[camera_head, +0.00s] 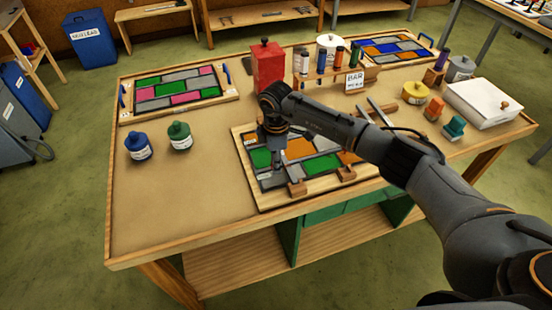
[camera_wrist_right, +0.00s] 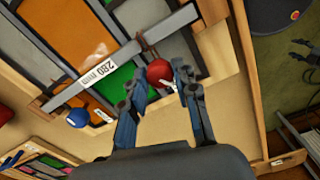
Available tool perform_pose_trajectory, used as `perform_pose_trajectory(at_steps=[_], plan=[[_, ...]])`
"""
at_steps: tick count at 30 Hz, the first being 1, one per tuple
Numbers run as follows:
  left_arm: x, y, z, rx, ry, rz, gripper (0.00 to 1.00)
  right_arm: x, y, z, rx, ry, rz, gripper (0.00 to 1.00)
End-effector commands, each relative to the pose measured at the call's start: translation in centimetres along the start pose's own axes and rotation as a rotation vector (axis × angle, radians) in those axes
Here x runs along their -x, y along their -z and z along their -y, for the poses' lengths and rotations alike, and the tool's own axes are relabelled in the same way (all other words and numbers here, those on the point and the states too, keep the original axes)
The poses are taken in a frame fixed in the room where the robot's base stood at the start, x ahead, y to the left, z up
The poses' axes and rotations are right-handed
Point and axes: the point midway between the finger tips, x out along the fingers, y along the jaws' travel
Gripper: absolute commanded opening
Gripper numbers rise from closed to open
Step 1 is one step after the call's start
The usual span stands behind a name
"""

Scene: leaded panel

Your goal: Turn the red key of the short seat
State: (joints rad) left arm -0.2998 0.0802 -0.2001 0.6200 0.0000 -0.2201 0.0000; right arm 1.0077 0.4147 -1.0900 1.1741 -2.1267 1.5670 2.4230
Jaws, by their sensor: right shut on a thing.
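The leaded panel lies in a wooden frame (camera_head: 262,203) on the bench, with green, orange and grey panes. My right gripper (camera_head: 275,150) reaches down over its left part; it hides its fingertips' contact in the head view. In the right wrist view the red key (camera_wrist_right: 159,72), a round knob, sits between the fingertips of my right gripper (camera_wrist_right: 161,86), which is shut on it. A grey bar labelled 280 mm (camera_wrist_right: 120,60) runs across the panel beside the key. A blue knob (camera_wrist_right: 78,118) is farther left. The key's seat is largely hidden.
A red container (camera_head: 267,65) stands behind the panel. A white box (camera_head: 488,104) is at the right. A dark gripper-like shape (camera_wrist_right: 305,50) at the wrist view's edge may be my left gripper. The bench's front left is clear.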

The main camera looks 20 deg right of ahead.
Motion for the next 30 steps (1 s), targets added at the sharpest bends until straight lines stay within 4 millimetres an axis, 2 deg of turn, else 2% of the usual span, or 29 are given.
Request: perform_pose_trajectory(at_steps=[6,15,30], plan=[[1.0,0.1,0.0,0.0,0.0,0.0,0.52,0.4,-0.1,-0.2,-0.193,-0.005,-0.001,0.0],[1.8,0.2,0.0,0.0,0.0,0.0,0.52,0.4,-0.1,-0.2,-0.385,-0.006,-0.001,0.0],[2.1,0.2,0.0,0.0,0.0,0.0,0.52,0.2,-0.1,-0.2,-0.484,-0.006,-0.002,0.0]])
